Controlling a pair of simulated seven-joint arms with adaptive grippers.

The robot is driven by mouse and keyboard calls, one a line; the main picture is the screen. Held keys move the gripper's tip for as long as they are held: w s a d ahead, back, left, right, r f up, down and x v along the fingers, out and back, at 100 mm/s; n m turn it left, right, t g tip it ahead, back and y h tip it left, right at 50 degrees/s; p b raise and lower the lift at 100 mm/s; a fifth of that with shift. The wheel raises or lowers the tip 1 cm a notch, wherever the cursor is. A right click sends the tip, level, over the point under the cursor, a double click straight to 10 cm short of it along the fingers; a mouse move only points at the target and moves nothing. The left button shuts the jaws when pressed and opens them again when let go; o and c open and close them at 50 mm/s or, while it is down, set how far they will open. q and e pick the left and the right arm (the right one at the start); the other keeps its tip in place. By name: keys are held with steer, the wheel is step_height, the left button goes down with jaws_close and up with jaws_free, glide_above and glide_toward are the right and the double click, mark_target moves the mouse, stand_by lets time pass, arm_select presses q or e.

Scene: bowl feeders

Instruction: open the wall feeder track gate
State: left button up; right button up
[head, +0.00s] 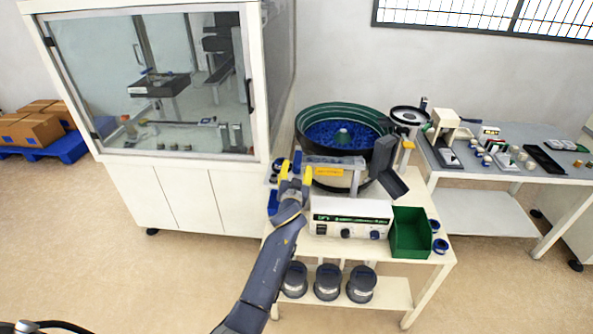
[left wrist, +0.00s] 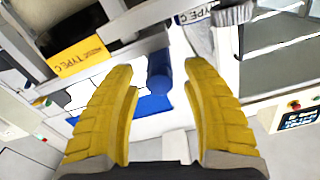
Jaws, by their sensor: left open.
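A bowl feeder (head: 306,122) with a green-ringed dark bowl of blue parts stands on the white bench. A grey track (head: 340,161) with a yellow label (head: 329,172) runs along its front. I cannot clearly pick out the track gate. My left gripper (head: 296,172) is open and empty at the left end of the track, fingertips up. In the left wrist view the yellow fingers (left wrist: 157,72) are spread, with a blue part (left wrist: 158,78) beyond the gap. The yellow label (left wrist: 82,55) is to their left, and a grey ribbed piece (left wrist: 233,13) is at upper right. My right gripper is out of view.
A controller box (head: 350,217) and a green bin (head: 410,232) stand in front of the feeder. A glass-fronted cabinet (head: 270,100) is close on the left. A yellow-topped post (head: 407,145) rises at the right. A side table (head: 470,207) stands beyond.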

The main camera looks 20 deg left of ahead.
arm_select(q)
jaws_close()
stand_by(0.4)
